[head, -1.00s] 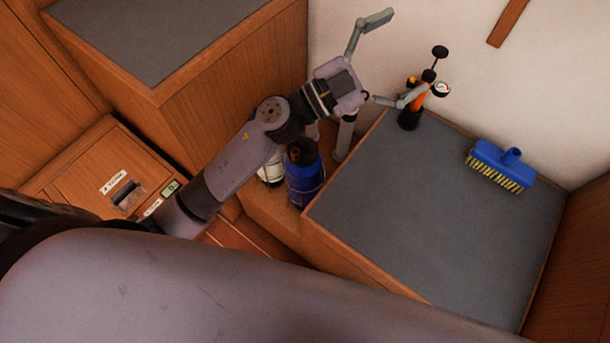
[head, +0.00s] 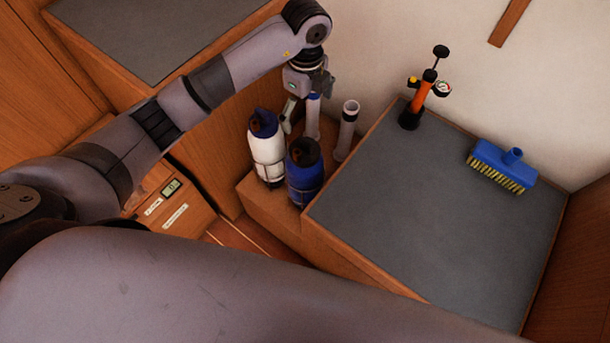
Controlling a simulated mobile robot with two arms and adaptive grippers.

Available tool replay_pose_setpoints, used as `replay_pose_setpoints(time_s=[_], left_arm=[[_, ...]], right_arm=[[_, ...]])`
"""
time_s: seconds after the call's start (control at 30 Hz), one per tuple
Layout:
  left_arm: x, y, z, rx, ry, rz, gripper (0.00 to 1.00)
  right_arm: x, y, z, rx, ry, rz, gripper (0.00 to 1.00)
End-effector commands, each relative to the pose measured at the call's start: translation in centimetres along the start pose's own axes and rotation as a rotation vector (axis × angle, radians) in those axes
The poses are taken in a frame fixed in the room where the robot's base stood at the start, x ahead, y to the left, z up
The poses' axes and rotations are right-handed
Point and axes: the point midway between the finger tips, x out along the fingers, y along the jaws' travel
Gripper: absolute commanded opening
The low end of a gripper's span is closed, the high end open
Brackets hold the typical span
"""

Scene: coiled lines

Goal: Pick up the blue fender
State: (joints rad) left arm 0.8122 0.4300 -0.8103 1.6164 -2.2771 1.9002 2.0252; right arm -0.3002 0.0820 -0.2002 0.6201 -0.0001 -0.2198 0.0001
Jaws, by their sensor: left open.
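The blue fender (head: 304,186) stands upright, dark at its top, in the recess left of the grey-topped surface. A white fender (head: 268,160) with a blue top stands close beside it on the left. My left gripper (head: 305,108) is open, pointing down behind and above the two fenders. One finger hangs near the white fender's top; the other is partly hidden by the gripper body. The gripper is not around the blue fender. My right gripper is not in view.
Two pale upright tubes, one with a blue rim (head: 313,118) and one grey (head: 347,132), stand behind the fenders. An orange pump (head: 418,98) and a blue brush (head: 503,167) rest on the grey-topped surface (head: 420,220), otherwise clear. A wooden wall stands left.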

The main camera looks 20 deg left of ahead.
Motion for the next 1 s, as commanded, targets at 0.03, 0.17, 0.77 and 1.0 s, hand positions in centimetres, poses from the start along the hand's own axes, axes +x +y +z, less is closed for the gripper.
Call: replay_pose_setpoints(time_s=[0.03,0.17,0.77,1.0], left_arm=[[1.2,0.2,-0.1,-0.001,0.002,0.006,1.0],[4.1,0.2,-0.1,0.001,0.004,0.005,1.0],[12.1,0.4,-0.3,0.004,0.006,0.004,1.0],[15.2,0.5,-0.3,0.004,0.005,0.001,1.0]], right_arm=[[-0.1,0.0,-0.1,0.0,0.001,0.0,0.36],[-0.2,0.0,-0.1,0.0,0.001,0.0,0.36],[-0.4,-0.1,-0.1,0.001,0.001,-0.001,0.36],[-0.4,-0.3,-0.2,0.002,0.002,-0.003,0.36]])
